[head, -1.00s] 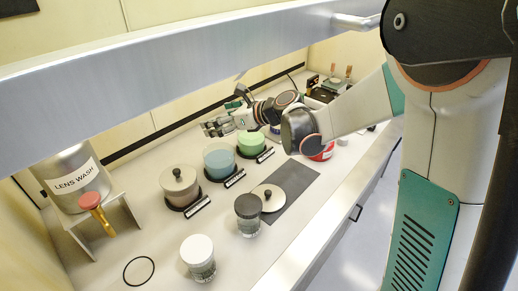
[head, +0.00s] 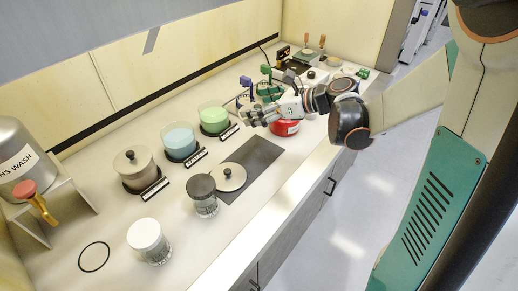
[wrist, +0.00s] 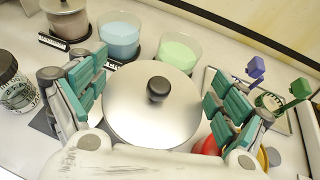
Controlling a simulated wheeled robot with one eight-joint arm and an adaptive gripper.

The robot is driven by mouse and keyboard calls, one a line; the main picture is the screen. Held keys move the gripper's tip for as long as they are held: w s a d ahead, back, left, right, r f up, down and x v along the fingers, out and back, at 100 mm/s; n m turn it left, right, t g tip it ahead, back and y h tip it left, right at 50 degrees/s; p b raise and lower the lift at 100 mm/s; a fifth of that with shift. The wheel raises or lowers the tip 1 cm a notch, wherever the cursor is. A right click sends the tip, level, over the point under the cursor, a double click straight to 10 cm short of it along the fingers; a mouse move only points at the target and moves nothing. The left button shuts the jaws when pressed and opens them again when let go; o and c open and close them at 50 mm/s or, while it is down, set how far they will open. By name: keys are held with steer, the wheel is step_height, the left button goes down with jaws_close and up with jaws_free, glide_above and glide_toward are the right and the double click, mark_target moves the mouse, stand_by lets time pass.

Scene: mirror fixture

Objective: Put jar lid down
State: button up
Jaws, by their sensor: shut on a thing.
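My gripper (wrist: 155,95) is shut on a steel jar lid (wrist: 130,115) with a black knob, held by its rim between the teal-padded fingers. In the head view my gripper (head: 262,114) is over the bench, near the far end of the dark mat (head: 262,155); the held lid is hard to make out there. A second knobbed steel lid (head: 232,181) lies on the mat. The blue jar (head: 180,140) and green jar (head: 213,120) stand open behind the mat. The brown jar (head: 133,170) has its lid on.
A red container (head: 286,128) stands close beneath my gripper. A black-lidded jar (head: 203,203) and a white-lidded jar (head: 148,241) stand at the front left. Blue and green clamp-like items (head: 265,72) rise beyond the gripper. The mat's middle is bare.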

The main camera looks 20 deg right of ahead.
mark_target(257, 152)
step_height(257, 152, down, 15)
steer(key=b, duration=0.5)
steer(key=shift+b, duration=0.3)
steer(key=shift+f, duration=0.2)
steer(key=o, duration=0.8)
steer(key=shift+r, duration=0.25)
steer(key=p+v, duration=0.3)
steer(key=v, duration=0.9)
steer(key=shift+a, duration=0.1)
